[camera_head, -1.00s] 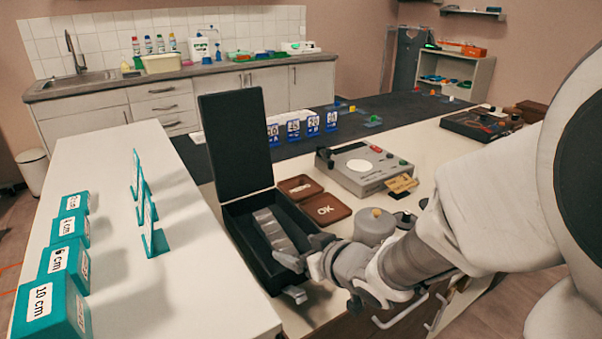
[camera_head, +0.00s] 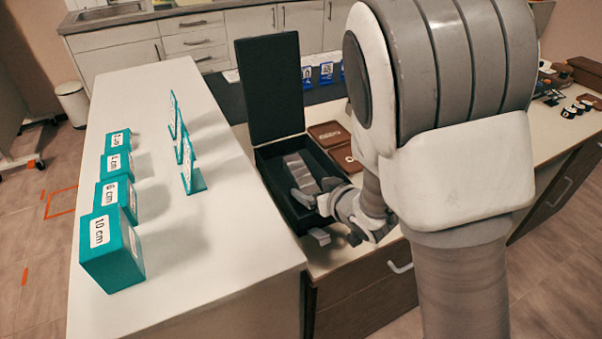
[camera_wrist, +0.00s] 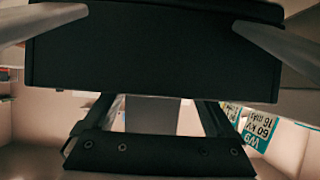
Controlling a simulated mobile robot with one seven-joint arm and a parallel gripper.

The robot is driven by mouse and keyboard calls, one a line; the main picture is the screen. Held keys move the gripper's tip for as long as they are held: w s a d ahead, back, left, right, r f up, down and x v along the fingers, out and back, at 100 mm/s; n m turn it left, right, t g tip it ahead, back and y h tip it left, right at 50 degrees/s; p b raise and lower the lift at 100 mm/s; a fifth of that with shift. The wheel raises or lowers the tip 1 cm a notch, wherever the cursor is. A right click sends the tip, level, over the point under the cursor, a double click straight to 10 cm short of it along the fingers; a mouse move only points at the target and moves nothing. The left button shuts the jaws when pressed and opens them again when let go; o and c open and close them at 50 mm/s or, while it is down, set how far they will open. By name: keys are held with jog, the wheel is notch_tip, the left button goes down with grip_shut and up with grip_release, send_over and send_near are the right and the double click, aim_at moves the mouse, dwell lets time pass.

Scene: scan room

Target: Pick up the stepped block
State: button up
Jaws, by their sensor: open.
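The stepped block (camera_head: 297,168) is grey, with several steps, and lies inside the open black case (camera_head: 272,190). Its lower right end is close to my gripper, which partly hides it. My gripper (camera_head: 312,217) is open at the near right side of the case. One finger reaches over the case beside the block's near end; the other is outside, near the case's front edge. No contact with the block can be made out. In the wrist view a dark panel (camera_wrist: 150,60) fills much of the picture, and I cannot identify the block there for certain.
The black lid (camera_head: 268,90) stands upright behind the case. Brown trays (camera_head: 328,134) lie right of it. On the white table to the left stand teal labelled blocks (camera_head: 112,262) and teal card stands (camera_head: 190,170). My arm hides much of the counter at right.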

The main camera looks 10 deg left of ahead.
aim_at(304, 179)
jog(key=shift+w+r+b+x, duration=0.15)
jog(key=shift+b+x, duration=0.05)
jog(key=shift+x, duration=1.1)
jog(key=shift+w+r+b+x, duration=0.1)
jog(key=shift+r+b+x, duration=0.05)
jog(key=shift+x, duration=1.15)
jog(key=shift+w+d+r, duration=0.1)
grip_shut()
